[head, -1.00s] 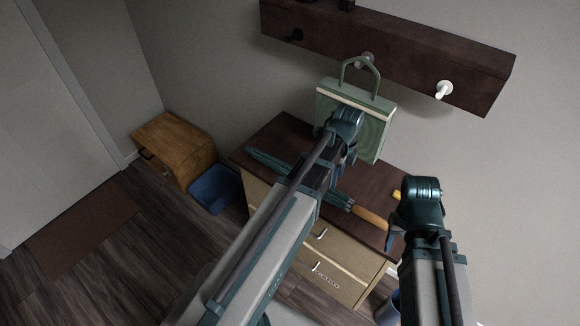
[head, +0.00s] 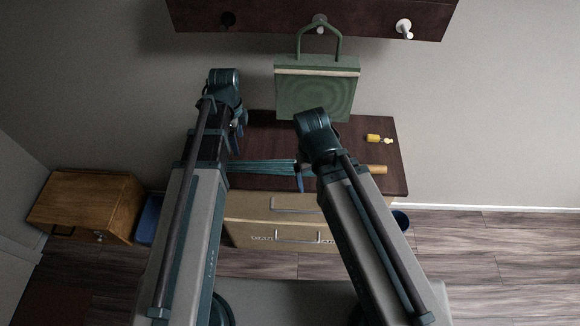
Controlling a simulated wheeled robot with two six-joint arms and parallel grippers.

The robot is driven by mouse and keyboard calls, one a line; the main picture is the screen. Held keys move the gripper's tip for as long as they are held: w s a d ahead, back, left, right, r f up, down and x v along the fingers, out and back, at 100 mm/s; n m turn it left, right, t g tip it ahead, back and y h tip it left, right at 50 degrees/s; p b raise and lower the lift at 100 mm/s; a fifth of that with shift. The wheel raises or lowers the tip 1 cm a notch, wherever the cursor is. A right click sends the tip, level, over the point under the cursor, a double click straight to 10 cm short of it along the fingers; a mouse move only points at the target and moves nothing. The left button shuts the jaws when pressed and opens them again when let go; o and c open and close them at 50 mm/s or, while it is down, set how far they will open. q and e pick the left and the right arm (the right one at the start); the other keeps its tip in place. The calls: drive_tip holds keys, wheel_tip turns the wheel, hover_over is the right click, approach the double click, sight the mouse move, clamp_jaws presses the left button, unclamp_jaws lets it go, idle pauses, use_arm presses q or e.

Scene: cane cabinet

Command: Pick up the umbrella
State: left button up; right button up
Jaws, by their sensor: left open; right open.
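The folded teal umbrella (head: 262,168) lies across the dark cabinet top (head: 262,135), with its wooden handle (head: 377,169) toward the right. Part of its middle is hidden behind my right arm. My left gripper (head: 238,135) is open and empty over the left side of the cabinet top, near the umbrella's left end. My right gripper (head: 299,176) is open in front of the umbrella's middle. I cannot tell whether its fingers touch the umbrella.
A green bag (head: 315,95) hangs from a peg on the dark wall rack (head: 270,20). A small yellow item (head: 374,138) lies at the cabinet's right. A wooden box (head: 85,203) and blue bin (head: 148,222) stand left.

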drive_tip(key=shift+a+f, duration=0.1)
drive_tip(key=shift+f, duration=0.25)
use_arm(q)
drive_tip(key=b, duration=0.8)
hover_over(245, 164)
drive_tip(key=f, duration=0.8)
drive_tip(key=shift+a+f, duration=0.25)
drive_tip(key=shift+f, duration=0.1)
drive_tip(key=f+b, duration=0.1)
drive_tip(key=b, duration=0.1)
drive_tip(key=f+b, duration=0.1)
drive_tip(key=f, duration=0.1)
drive_tip(key=f+b, duration=0.2)
drive_tip(key=shift+d+f+b, duration=0.1)
drive_tip(key=shift+d+b, duration=0.15)
drive_tip(key=shift+b, duration=0.1)
use_arm(e)
wheel_tip(245, 164, down, 13)
use_arm(q)
clamp_jaws()
